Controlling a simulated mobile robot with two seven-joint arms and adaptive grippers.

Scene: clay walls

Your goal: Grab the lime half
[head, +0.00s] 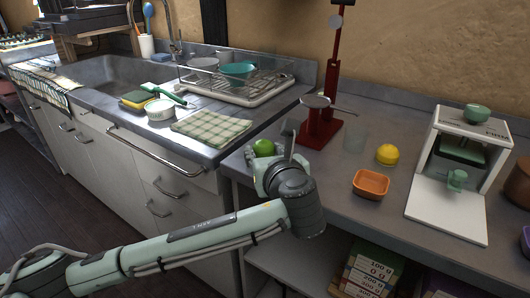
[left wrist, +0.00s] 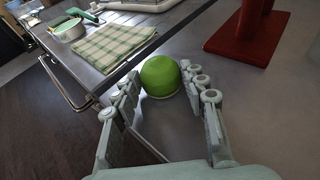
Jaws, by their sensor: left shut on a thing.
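The lime half (head: 263,147) is a rounded green dome at the front left of the grey counter, near its corner by the sink unit. In the left wrist view the lime half (left wrist: 160,75) sits between the fingertips. My left gripper (head: 262,160) reaches over the counter's front edge and is shut on it; its fingers (left wrist: 161,82) lie on either side of the fruit. The cut face of the lime is hidden. I cannot tell whether it still touches the counter. My right gripper is not in view.
A red stand (head: 321,125) rises just behind the lime. Right of it are a clear glass (head: 354,139), a yellow dome-shaped fruit (head: 387,154), an orange square dish (head: 371,184) and a white machine (head: 446,205). A checked cloth (head: 212,126) lies by the sink.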

